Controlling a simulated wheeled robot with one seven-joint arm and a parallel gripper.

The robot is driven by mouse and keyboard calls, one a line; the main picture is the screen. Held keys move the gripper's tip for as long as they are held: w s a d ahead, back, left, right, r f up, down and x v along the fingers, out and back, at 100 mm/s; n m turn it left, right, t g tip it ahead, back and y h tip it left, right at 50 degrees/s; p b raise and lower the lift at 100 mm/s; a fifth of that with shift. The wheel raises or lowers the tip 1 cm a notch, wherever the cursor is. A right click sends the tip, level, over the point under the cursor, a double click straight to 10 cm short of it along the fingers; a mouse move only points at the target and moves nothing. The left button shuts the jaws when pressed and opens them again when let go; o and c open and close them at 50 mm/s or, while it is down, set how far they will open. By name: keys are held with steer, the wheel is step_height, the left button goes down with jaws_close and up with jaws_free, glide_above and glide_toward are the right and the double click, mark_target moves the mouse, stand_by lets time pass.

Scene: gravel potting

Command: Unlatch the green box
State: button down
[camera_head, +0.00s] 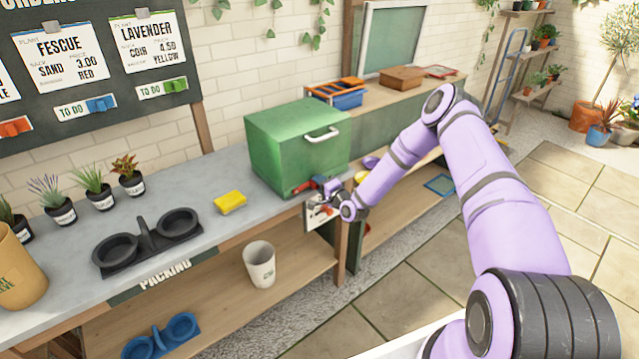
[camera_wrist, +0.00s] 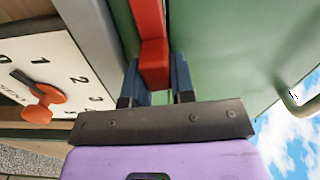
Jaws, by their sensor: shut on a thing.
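The green box (camera_head: 285,150) stands on the grey bench top at the right of the counter, its lid down and a pale handle (camera_head: 322,135) on its front face. A red latch (camera_head: 302,187) sits low on the front of the box. My gripper (camera_head: 326,190) is at that latch. In the wrist view, the blue fingers of my gripper (camera_wrist: 158,75) are shut on the red latch (camera_wrist: 153,55), one on each side of it. The green box front (camera_wrist: 225,50) fills the right of that view, with part of the handle (camera_wrist: 294,97) at its edge.
A white dial panel with an orange knob (camera_wrist: 45,95) is close left of my gripper in the wrist view. A yellow sponge-like block (camera_head: 230,202) and a black double-cup holder (camera_head: 147,240) lie on the bench. A white cup (camera_head: 259,264) stands on the lower shelf.

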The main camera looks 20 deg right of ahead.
steer(key=shift+s+f, duration=0.1)
steer(key=c, duration=1)
jaws_free()
steer(key=shift+o, duration=0.2)
steer(key=v, duration=1)
steer(key=shift+s, duration=0.35)
steer(key=shift+d, duration=0.1)
